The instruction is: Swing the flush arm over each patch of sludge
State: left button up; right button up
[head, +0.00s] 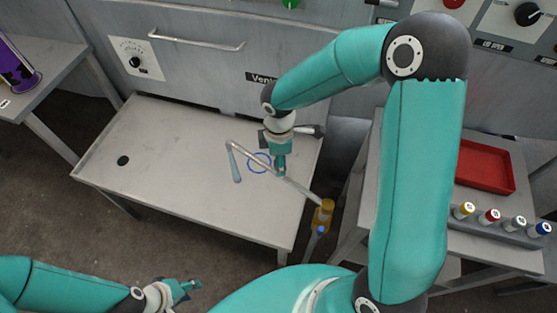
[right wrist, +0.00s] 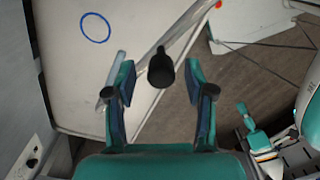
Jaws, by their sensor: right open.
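The flush arm (head: 305,192) is a thin grey pipe over the pale table (head: 185,165). It runs from a yellow and blue pivot (head: 324,215) at the table's right edge to a downturned grey nozzle (head: 234,164). My right gripper (head: 281,167) is over the pipe. In the right wrist view, its fingers (right wrist: 160,66) are open on either side of a black knob (right wrist: 161,72), with gaps on both sides. My left gripper (head: 188,288) is low at the front, away from the table; its jaws are unclear. I see no clear sludge patch.
A blue ring (head: 250,167) is marked on the tabletop beside the nozzle. A dark round hole (head: 123,160) is at the table's left. A side bench at right holds a red tray (head: 484,167) and several capped cylinders (head: 489,216). The table's left half is clear.

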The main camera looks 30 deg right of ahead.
notch_tip(320, 180, up, 11)
dwell(0.4)
dwell(0.9)
